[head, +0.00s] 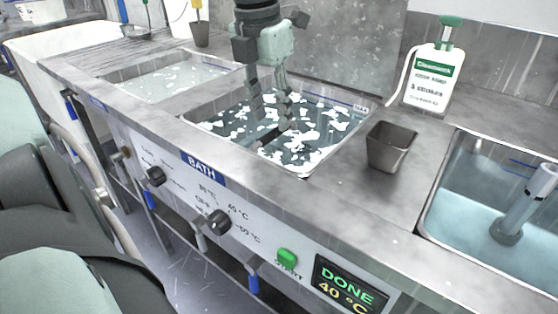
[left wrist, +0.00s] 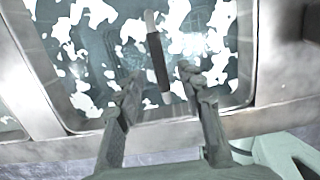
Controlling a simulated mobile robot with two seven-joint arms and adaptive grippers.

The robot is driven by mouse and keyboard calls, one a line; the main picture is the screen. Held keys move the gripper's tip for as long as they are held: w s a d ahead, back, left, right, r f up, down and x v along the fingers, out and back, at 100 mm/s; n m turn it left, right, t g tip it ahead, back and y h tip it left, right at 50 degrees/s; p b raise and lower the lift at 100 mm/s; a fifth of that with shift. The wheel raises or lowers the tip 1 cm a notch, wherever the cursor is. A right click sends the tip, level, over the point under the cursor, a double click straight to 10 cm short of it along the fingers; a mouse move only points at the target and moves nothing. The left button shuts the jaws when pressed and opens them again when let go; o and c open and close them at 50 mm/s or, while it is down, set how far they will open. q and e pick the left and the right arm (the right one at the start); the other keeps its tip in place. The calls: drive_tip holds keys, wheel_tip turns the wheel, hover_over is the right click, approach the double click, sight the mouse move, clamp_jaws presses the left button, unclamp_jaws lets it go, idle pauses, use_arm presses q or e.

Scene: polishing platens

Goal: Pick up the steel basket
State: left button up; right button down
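The steel basket is hard to make out. A dark-gripped handle (left wrist: 157,60) rises out of the middle bath, and in the left wrist view a faint shape lies under the water around it, partly hidden by white floating foam. In the head view the handle (head: 266,138) shows low beside my gripper. My left gripper (head: 275,100) points down over this bath. In the left wrist view its fingers (left wrist: 160,85) are apart, with the near end of the handle in line with the gap. I cannot tell whether they touch it. My right gripper is not in view.
The middle bath's steel rim (head: 312,172) surrounds the gripper. A tapered grey metal cup (head: 391,148) and a white pump bottle (head: 432,78) stand to its right. Another bath (head: 470,215) lies far right, and one with foam (head: 170,82) lies left. The front panel display reads DONE 40 °C.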

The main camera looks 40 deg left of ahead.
sight(275, 130)
use_arm(q)
drive_tip(key=f, duration=0.2)
drive_tip(key=w+f, duration=0.1)
drive_tip(key=f, duration=0.2)
drive_tip(key=shift+f, duration=0.1)
drive_tip(key=shift+c, duration=0.3)
clamp_jaws()
drive_tip(key=shift+w, duration=0.1)
